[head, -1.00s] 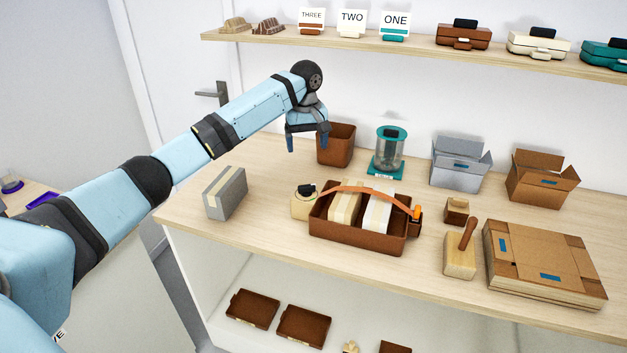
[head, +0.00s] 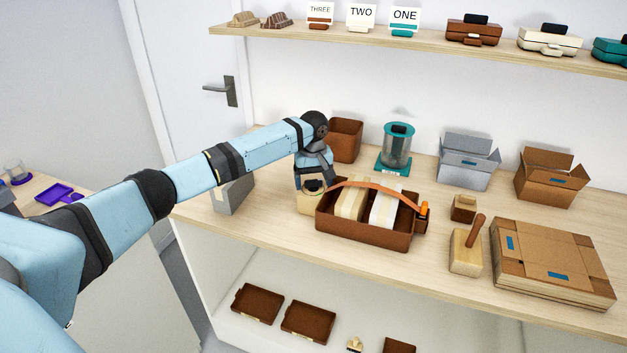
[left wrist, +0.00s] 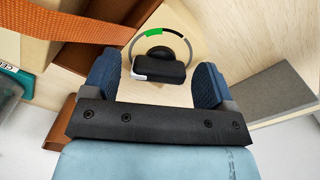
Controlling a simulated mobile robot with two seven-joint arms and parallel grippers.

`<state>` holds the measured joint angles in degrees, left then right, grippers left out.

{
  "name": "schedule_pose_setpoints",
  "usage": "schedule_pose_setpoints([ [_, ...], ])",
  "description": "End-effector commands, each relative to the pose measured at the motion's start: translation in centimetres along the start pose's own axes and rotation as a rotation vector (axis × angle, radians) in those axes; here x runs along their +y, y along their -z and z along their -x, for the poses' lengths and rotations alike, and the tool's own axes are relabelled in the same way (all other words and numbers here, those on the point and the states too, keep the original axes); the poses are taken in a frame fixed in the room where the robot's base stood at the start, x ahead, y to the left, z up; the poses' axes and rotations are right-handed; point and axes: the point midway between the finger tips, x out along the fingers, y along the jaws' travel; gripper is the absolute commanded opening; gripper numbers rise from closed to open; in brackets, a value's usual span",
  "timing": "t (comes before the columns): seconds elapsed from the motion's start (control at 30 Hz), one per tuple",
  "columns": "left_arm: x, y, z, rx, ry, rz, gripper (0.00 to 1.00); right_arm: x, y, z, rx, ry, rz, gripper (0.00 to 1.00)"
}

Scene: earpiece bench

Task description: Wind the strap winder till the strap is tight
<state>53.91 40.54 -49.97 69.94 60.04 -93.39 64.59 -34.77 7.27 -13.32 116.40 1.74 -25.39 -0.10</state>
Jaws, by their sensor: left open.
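The strap winder (head: 309,204) is a pale wooden block at the left end of the brown tray (head: 362,236). In the left wrist view its black crank knob (left wrist: 160,72) sits inside a thin grey ring with a green section at the top. An orange strap (head: 378,186) arches over two wrapped blocks in the tray; it also shows in the left wrist view (left wrist: 80,26). My left gripper (head: 313,184) points down over the winder. Its blue fingers (left wrist: 157,78) are open, one on each side of the knob, with gaps showing. In the head view the gripper hides the knob.
A grey box (head: 233,194) stands left of the winder, partly behind my arm. A brown bin (head: 345,140) and a teal-lidded jar (head: 397,145) stand behind. A wooden block with a handle (head: 466,250) and flat cartons (head: 552,262) lie to the right.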

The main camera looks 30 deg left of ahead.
Motion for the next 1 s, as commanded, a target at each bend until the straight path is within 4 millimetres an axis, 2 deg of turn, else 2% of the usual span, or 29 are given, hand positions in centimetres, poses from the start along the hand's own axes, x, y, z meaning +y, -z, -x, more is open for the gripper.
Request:
schedule_pose_setpoints([
  [0.1,0.0,0.0,0.0,0.000,0.000,0.000,0.79,0.0,-0.1,0.0,-0.002,0.000,0.000,0.89],
  [0.13,0.0,0.0,0.0,0.000,0.000,0.000,0.74,0.0,-0.1,0.0,-0.003,0.000,0.000,0.89],
  [0.33,0.0,0.0,0.0,0.000,0.000,0.000,0.29,0.0,-0.2,-0.1,-0.004,0.000,0.000,0.89],
  [0.67,0.0,0.0,0.3,0.000,0.001,-0.035,0.29,-0.1,0.6,0.5,0.002,0.000,0.005,0.89],
  [1.0,0.0,-0.1,0.8,-0.003,0.001,-0.249,0.29,-0.2,3.2,2.9,0.021,-0.003,0.040,0.89],
])
